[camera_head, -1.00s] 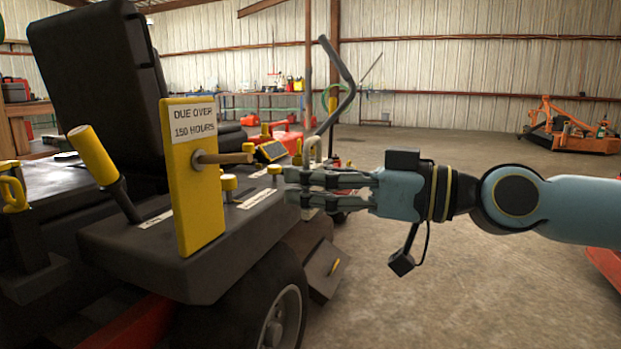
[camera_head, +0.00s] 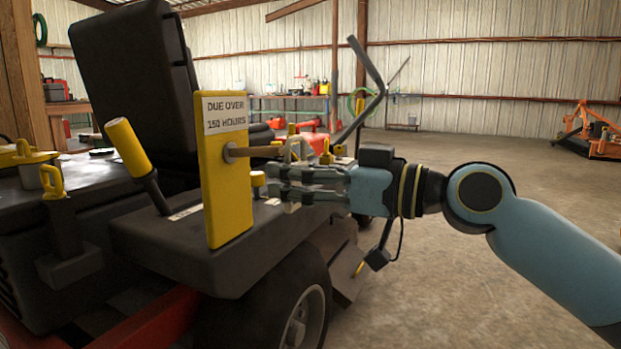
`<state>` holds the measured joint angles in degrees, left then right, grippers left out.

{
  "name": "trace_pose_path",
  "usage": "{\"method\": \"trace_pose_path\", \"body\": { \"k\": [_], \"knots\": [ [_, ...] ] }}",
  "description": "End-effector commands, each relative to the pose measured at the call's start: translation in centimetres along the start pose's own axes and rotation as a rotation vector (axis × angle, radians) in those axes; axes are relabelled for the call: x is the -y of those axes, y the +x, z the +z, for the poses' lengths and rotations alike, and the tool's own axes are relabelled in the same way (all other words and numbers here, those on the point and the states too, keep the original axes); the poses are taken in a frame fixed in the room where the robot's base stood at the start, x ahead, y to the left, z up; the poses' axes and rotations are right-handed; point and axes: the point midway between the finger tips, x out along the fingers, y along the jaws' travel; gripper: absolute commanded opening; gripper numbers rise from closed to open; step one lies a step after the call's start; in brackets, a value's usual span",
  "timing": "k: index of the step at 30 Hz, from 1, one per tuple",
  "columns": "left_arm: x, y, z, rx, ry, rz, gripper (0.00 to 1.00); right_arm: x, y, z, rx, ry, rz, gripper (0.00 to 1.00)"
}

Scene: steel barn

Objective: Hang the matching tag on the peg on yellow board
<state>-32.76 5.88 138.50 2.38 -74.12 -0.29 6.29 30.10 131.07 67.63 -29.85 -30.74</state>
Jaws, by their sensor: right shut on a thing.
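The yellow board (camera_head: 227,200) stands upright on the black fender of the mower, with a sign (camera_head: 226,114) reading "DUE OVER 150 HOURS". A wooden peg (camera_head: 250,151) sticks out from it to the right. My right gripper (camera_head: 273,182) is shut on a pale tag (camera_head: 291,207), just right of the board and below the peg. The fingers hide most of the tag, and any writing is not visible. Its loop rises above the fingers by the peg's free end. I cannot tell whether the peg is inside the loop. My left gripper is not in view.
A yellow-handled lever (camera_head: 127,146) and the black seat (camera_head: 135,75) stand left of and behind the board. A bent grey bar (camera_head: 369,65) rises behind my gripper. Open concrete floor lies at right, with an orange machine (camera_head: 595,135) far back.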

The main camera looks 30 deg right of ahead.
Motion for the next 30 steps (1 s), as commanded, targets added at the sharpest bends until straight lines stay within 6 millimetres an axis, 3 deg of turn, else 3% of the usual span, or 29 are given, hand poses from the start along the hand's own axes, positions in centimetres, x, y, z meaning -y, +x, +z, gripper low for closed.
{"method": "trace_pose_path", "body": {
  "k": [21,30],
  "knots": [
    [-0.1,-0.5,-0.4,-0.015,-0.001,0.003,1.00,0.1,4.8,0.1,-0.003,0.003,-0.001,0.23],
    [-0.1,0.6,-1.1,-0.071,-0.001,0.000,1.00,0.1,6.8,0.5,-0.001,0.003,0.000,0.23]
  ]
}}
